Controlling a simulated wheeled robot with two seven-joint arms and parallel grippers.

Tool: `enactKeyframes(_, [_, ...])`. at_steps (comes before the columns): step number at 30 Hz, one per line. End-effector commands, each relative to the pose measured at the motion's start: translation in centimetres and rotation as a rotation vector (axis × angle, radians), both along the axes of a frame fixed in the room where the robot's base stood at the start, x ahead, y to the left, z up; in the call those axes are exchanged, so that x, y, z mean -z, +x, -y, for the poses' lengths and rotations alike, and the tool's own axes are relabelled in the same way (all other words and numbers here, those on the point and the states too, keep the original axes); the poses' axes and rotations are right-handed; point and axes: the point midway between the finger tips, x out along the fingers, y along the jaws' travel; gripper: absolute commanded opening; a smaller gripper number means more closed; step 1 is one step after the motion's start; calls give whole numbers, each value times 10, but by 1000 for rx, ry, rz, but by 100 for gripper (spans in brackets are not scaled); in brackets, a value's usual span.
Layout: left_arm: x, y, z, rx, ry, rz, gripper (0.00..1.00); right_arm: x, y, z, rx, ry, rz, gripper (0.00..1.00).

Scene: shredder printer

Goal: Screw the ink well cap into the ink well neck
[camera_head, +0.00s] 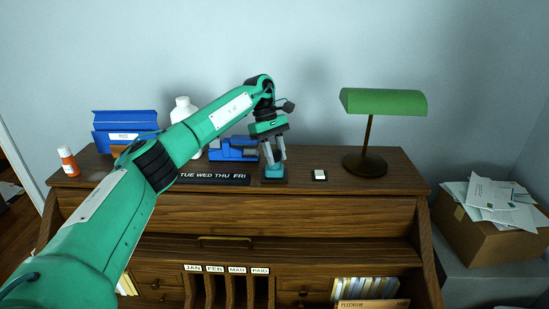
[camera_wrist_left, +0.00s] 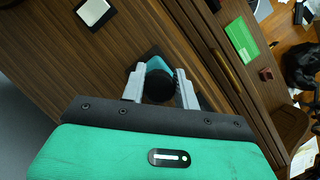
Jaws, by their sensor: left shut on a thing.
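The teal ink well (camera_head: 275,171) stands on a dark base on top of the wooden desk. It also shows in the left wrist view (camera_wrist_left: 154,65), just beyond the fingertips. My left gripper (camera_head: 273,156) points down right over the ink well. In the left wrist view its two grey fingers (camera_wrist_left: 160,86) are shut on the dark round ink well cap (camera_wrist_left: 158,88). The cap is in line with the ink well top. The neck is hidden behind the cap, so I cannot tell how far the cap is seated. My right gripper is not in view.
The green desk lamp (camera_head: 366,130) and a small white-topped block (camera_head: 320,175) stand right of the ink well. A blue tape dispenser (camera_head: 228,149), white bottle (camera_head: 184,108), blue box (camera_head: 125,125) and orange bottle (camera_head: 68,162) are left. The desk's front edge is close.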

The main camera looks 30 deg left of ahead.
Motion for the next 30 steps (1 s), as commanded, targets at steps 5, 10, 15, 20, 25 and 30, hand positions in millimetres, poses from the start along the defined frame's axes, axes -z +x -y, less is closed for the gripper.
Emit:
enactKeyframes(5, [1,-1,2,14,-1,-2,0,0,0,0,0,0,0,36])
enactKeyframes(10, [1,0,2,22,0,-2,0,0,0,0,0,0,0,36])
enactKeyframes(15, [0,-1,1,144,0,-2,0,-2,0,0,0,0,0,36])
enactKeyframes(20, [1,-1,1,138,-1,-2,0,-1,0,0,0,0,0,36])
enactKeyframes(25, [1,-1,1,228,1,-2,0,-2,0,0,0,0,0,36])
enactKeyframes(30, [1,-1,0,381,-1,-2,0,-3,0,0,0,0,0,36])
